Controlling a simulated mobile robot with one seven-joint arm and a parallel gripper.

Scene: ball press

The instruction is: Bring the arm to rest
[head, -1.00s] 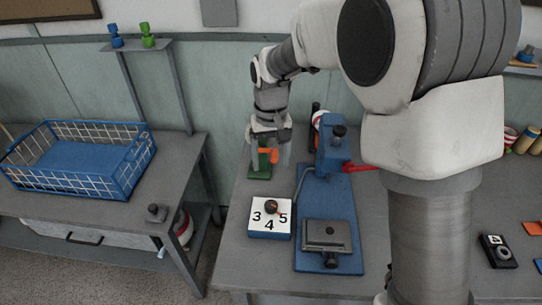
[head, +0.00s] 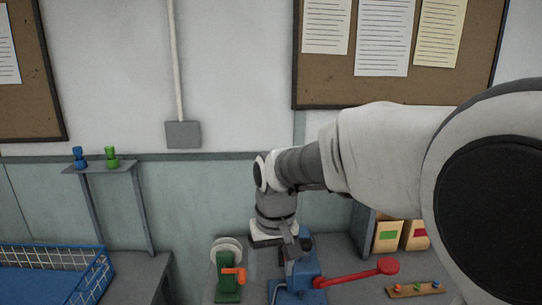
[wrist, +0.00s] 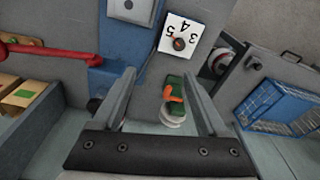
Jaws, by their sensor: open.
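My gripper (head: 282,250) hangs from my raised arm in the head view, in front of the upper part of the blue press (head: 297,270). Its two fingers show in the wrist view (wrist: 160,76), spread well apart with nothing held between them. The green device with the orange handle (head: 228,277) stands left of my gripper in the head view. It shows beyond the gap between the fingers in the wrist view (wrist: 174,92). Most of the press is hidden or out of frame in the head view.
The press's red lever (head: 355,273) reaches out to the right. A white numbered dial (wrist: 181,37) lies on the bench. A blue wire basket (head: 60,270) stands at the left, below a small shelf (head: 105,166). A tray with small knobs (head: 416,289) is at right.

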